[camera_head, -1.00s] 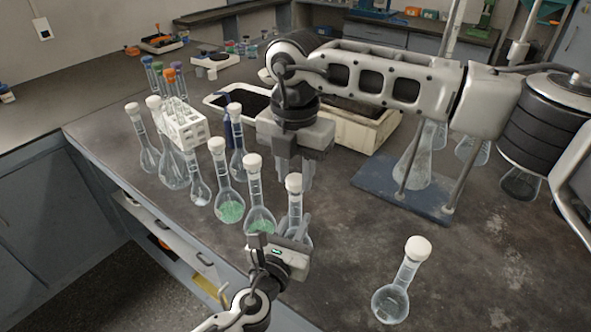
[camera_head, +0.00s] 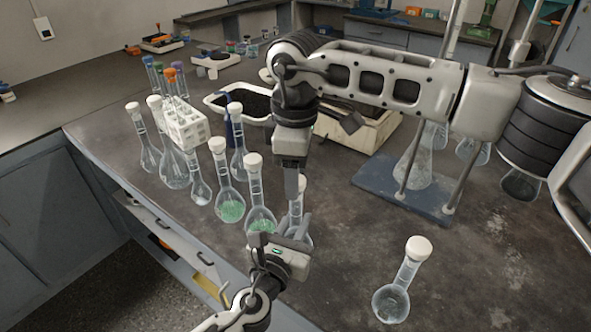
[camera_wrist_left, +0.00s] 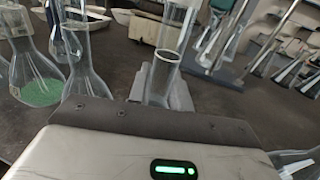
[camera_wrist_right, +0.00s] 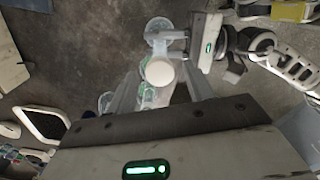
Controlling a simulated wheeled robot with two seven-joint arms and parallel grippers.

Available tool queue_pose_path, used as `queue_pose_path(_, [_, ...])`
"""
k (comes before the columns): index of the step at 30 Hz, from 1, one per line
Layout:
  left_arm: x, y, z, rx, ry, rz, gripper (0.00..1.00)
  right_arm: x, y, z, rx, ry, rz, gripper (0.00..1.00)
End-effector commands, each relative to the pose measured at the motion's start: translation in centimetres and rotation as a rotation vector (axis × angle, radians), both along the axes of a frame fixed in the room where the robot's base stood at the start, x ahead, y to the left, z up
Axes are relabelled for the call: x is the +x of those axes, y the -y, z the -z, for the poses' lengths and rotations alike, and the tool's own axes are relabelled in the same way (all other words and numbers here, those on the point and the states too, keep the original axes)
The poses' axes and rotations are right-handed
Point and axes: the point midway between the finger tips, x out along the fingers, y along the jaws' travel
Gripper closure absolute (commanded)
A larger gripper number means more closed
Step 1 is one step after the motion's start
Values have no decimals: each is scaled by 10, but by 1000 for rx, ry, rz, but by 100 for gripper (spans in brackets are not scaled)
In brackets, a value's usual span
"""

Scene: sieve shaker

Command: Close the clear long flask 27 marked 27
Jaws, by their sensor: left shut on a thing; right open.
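A white cap (camera_wrist_right: 160,72) at the top of the flask lies between the fingers of my right gripper (camera_wrist_right: 164,90) in the right wrist view. My right gripper comes down from above and is open around the cap. In the head view it hides most of the cap. I cannot tell how firmly the cap sits on the neck.
Several capped flasks stand to the left, two with green contents (camera_head: 231,210). A white rack (camera_head: 187,130) with tubes is behind them. Another capped flask (camera_head: 391,303) stands alone at the right front. A blue stand base (camera_head: 400,190) is at the right back.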

Motion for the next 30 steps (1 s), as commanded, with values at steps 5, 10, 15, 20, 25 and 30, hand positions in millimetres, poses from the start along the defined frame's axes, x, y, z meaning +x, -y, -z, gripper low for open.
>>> queue_pose_path(5, [0, 0, 1, 2, -2, 0, 100, 0, 0, -7, 1, 2, -1, 48])
queue_pose_path(10, [0, 0, 1, 2, -2, 0, 100, 1, 0, -29, 2, 3, -1, 48])
queue_pose_path(15, [0, 0, 1, 2, -2, 0, 100, 0, 0, -45, 0, 2, -1, 48])
queue_pose_path(20, [0, 0, 1, 2, -2, 0, 100, 0, 0, -45, -1, 0, -1, 48])
queue_pose_path(25, [0, 0, 1, 2, -2, 0, 100, 0, 0, -45, 0, 0, -20, 52])
queue_pose_path(30, [0, 0, 1, 1, -1, 0, 100, 0, 0, -46, 0, 1, -208, 52])
